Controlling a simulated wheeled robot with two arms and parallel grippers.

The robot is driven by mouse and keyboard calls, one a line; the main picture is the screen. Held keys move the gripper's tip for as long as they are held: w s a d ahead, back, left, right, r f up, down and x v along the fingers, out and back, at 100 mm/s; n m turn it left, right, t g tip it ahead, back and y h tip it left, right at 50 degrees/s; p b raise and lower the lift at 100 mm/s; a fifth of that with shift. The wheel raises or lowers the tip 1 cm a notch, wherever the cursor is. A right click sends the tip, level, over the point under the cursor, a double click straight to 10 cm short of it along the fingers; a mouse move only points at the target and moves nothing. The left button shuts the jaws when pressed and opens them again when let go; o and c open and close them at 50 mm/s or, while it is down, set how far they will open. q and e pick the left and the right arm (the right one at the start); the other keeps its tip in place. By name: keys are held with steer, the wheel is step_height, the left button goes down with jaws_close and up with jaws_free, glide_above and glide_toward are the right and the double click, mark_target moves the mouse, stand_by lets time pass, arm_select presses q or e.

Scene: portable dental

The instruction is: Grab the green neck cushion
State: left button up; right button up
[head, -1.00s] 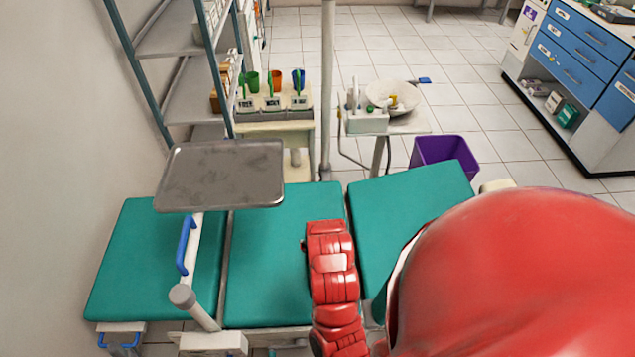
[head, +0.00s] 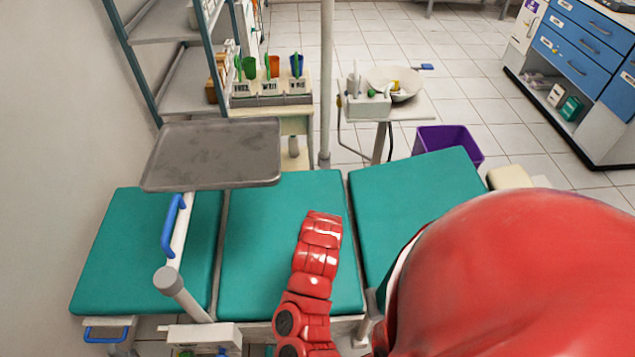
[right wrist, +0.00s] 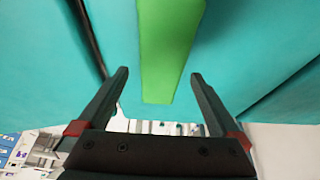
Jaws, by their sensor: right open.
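The green neck cushion (right wrist: 168,45) shows in the right wrist view as a bright green strip against the teal padding. It is upper middle, running from the top edge down between the finger tips. My right gripper (right wrist: 160,75) is open, with one dark finger on each side of the strip's lower part. Nothing is gripped, and the distance to the cushion is hard to tell. In the head view I cannot make out the cushion or the right gripper; my large red arm part covers the lower right. My left gripper is not in view.
The teal dental chair (head: 282,240) fills the middle. A grey metal tray (head: 212,152) on a pole stands over its left part. Behind are a rack (head: 190,80), a cup stand, a basin unit (head: 372,108) and a purple bin (head: 446,142). Floor is clear at back right.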

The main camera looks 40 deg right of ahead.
steer(key=shift+w+x, duration=0.2)
steer(key=shift+x, duration=2.2)
steer(key=c, duration=1.3)
steer(key=shift+o, duration=0.2)
steer(key=shift+r, duration=0.1)
